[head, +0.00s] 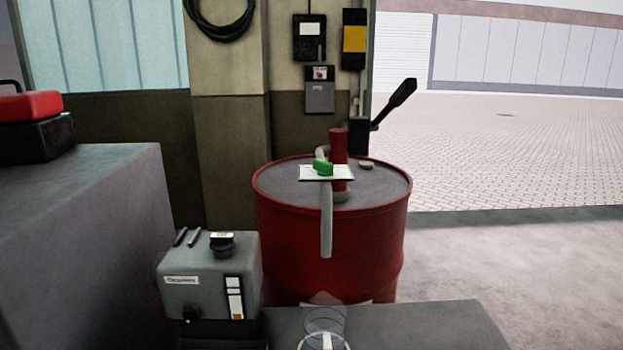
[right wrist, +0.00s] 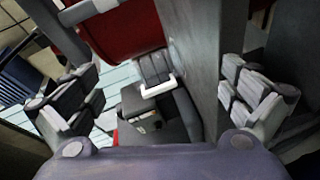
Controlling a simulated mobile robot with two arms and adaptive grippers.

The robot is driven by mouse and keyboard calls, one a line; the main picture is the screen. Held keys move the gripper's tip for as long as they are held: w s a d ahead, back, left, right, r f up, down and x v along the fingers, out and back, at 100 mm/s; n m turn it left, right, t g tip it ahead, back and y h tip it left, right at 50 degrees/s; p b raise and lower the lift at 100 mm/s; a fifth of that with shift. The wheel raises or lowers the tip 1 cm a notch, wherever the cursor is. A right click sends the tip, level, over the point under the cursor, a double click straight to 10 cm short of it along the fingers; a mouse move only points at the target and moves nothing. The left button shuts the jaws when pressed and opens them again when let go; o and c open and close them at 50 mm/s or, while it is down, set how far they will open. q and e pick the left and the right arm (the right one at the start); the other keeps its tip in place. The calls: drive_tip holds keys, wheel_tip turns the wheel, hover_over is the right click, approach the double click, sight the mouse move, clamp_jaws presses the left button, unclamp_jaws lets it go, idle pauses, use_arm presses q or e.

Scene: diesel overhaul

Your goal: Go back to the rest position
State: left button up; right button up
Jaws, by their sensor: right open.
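My right gripper (right wrist: 160,88) shows in the right wrist view. Its two fingers are wide apart, at the left and right of the picture, with nothing held between them. Neither gripper shows in the head view, so my left gripper is out of sight. The task names no object.
A red drum (head: 330,245) carries a red pump (head: 339,150) with a black lever (head: 395,103). A clear vessel (head: 325,322) stands below its pale spout on a grey surface (head: 430,325). A grey container (head: 210,275) stands left. Open floor (head: 540,260) lies right.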

drive_tip(key=s+d+f+m+g+h, duration=0.25)
drive_tip(key=f+m+g+h, duration=0.35)
drive_tip(key=m, duration=0.5)
drive_tip(key=s+a+f+m+g, duration=0.1)
drive_tip(key=s+a+m+g, duration=0.2)
drive_tip(key=s, duration=0.3)
drive_tip(key=s+a+f+m+g, duration=0.1)
drive_tip(key=s+a+m+g, duration=0.2)
drive_tip(key=s, duration=0.4)
wheel_tip(320, 180, down, 25)
drive_tip(key=s+g+p, duration=0.1)
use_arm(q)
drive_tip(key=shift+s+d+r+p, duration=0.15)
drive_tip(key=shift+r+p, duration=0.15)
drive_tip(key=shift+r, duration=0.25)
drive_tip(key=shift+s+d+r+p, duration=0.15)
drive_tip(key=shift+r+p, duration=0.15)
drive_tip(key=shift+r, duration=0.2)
use_arm(e)
drive_tip(key=s+d+f+g, duration=0.1)
drive_tip(key=s+d+f, duration=0.2)
drive_tip(key=s+f, duration=1.2)
drive_tip(key=shift+s, duration=1.15)
drive_tip(key=shift+f, duration=0.1)
drive_tip(key=shift+c, duration=0.2)
